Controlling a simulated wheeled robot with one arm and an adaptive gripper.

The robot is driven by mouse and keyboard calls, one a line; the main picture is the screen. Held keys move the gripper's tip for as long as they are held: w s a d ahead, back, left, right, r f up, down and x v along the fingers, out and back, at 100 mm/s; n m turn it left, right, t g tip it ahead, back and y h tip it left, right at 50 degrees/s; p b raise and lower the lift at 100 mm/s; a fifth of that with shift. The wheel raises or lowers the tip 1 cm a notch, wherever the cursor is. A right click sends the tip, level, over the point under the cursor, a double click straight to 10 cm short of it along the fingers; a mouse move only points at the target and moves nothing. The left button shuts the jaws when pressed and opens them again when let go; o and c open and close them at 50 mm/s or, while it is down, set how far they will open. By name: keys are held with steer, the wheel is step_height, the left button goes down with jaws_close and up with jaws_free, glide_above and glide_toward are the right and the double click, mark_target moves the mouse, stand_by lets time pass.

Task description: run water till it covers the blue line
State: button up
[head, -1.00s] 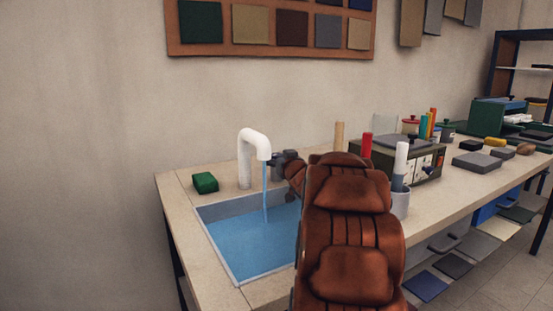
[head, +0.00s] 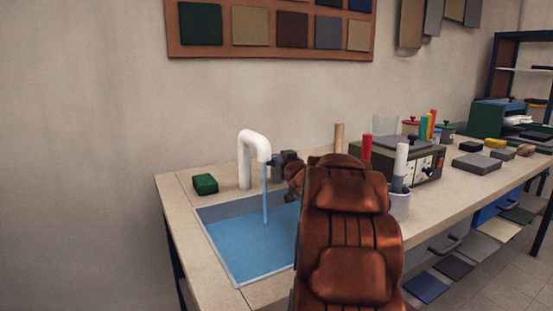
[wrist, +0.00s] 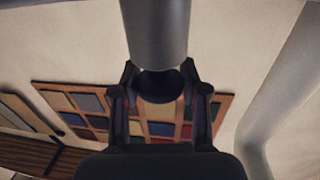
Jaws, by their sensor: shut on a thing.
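The white tap (head: 252,150) stands at the back of the sink (head: 205,235), and a thin blue stream (head: 265,205) runs from its spout. Blue water (head: 250,250) stands in the sink, with a grey band of inner wall showing above it. I cannot make out a separate blue line. My gripper (head: 283,160) is beside the tap, partly hidden behind my brown-covered arm. In the wrist view my gripper (wrist: 160,100) is shut on a dark round knob (wrist: 160,86) at the end of a grey cylinder. The white spout (wrist: 270,110) shows at right there.
A green block (head: 205,184) lies left of the tap. Right of my arm are a grey cup (head: 399,205) holding a white roll, a box with dials (head: 425,165), and jars. A sample board (head: 270,28) hangs on the wall. My arm hides the sink's right side.

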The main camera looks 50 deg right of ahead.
steer(key=shift+r+p, duration=0.25)
steer(key=shift+p, duration=0.85)
steer(key=n+t+y+p, duration=0.1)
steer(key=n+y+p, duration=0.1)
steer(key=p, duration=0.7)
steer(key=shift+r+y+p, duration=0.1)
steer(key=shift+y+p, duration=0.2)
steer(key=shift+y, duration=0.5)
steer(key=n+y+p, duration=0.1)
steer(key=p, duration=0.2)
steer(key=shift+d+p, duration=0.1)
steer(key=shift+p, duration=0.25)
steer(key=shift+f+n+t+y+p, duration=0.2)
steer(key=shift+n+t+y+p, duration=0.15)
steer(key=shift+y+p, duration=0.3)
steer(key=shift+f, duration=0.1)
steer(key=o, duration=1.2)
steer(key=shift+c, duration=0.2)
steer(key=s+a, duration=0.1)
steer(key=s, duration=0.6)
steer(key=shift+s, duration=0.25)
